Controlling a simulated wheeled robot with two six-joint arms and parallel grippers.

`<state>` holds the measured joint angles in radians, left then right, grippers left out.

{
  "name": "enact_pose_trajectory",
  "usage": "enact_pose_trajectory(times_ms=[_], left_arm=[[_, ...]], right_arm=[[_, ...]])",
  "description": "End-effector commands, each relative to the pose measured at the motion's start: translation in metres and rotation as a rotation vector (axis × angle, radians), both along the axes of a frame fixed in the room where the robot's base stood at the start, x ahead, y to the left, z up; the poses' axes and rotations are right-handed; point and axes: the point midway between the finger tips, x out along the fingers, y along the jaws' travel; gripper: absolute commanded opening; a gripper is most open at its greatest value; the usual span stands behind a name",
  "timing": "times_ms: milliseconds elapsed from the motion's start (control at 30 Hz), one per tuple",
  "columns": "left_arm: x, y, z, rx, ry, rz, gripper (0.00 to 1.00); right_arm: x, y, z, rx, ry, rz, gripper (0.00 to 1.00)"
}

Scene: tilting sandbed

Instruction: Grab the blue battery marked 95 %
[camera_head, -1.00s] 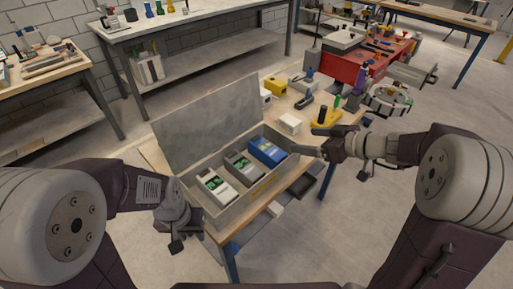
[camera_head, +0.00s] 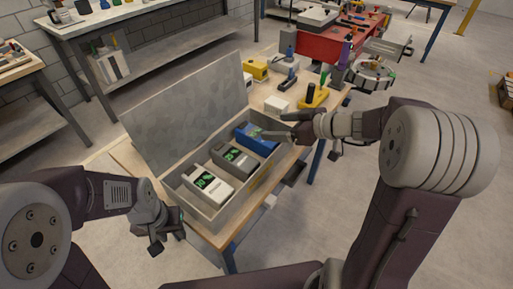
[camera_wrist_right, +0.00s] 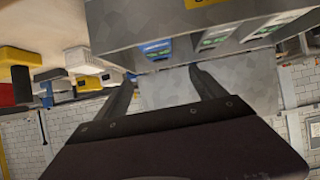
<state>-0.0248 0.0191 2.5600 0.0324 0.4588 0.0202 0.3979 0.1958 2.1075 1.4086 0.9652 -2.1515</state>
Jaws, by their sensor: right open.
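The blue battery (camera_head: 262,148) stands in the right end of an open grey box (camera_head: 236,204), and its display cannot be read. Two grey-white batteries with green displays stand to its left, one in the middle (camera_head: 232,158) and one at the left end (camera_head: 208,186). My right gripper (camera_head: 272,137) is open, its fingers at the blue battery's upper right edge, overlapping it in the head view. In the right wrist view the open fingers (camera_wrist_right: 160,78) are empty, and the blue battery (camera_wrist_right: 157,49) shows beyond them. My left gripper (camera_head: 156,242) hangs at the box's front left; its jaws are unclear.
The box's raised lid (camera_head: 185,110) stands behind the batteries. A white block (camera_head: 277,104), a yellow-and-black tool (camera_head: 312,97) and a yellow device (camera_head: 256,69) lie on the wooden table to the right of the box. Shelved benches stand behind.

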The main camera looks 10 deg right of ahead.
Motion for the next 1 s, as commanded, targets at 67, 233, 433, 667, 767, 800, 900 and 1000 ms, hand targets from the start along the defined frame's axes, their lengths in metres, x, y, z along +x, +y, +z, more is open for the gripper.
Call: enact_pose_trajectory(times_ms=[67,233,433,667,767,800,900,1000], left_arm=[[0.0,0.0,-0.022,0.0,0.0,0.0,0.36],[0.0,0.0,-0.035,0.0,0.0,0.0,0.36],[0.0,0.0,-0.033,0.0,0.0,0.0,0.36],[0.0,0.0,-0.032,0.0,0.0,0.0,0.36],[0.0,0.0,-0.032,0.0,0.0,0.0,0.36],[0.0,0.0,-0.031,0.0,0.0,0.0,0.36],[0.0,0.0,-0.029,0.0,0.0,0.0,0.36],[0.0,0.0,-0.028,0.0,0.0,0.0,0.36]], right_arm=[[0.0,0.0,-0.022,0.0,0.0,0.0,0.8],[0.0,0.0,-0.035,0.0,0.0,0.0,0.8],[0.005,0.006,-0.037,0.002,0.002,0.002,0.8],[0.023,0.024,-0.051,0.001,0.001,0.002,0.8],[0.025,0.025,-0.052,0.0,0.0,0.001,0.8],[0.027,0.028,-0.054,0.001,0.001,0.0,0.8],[0.037,0.041,-0.062,0.001,0.004,0.004,0.8],[0.049,0.051,-0.071,0.001,0.003,0.003,0.8]])
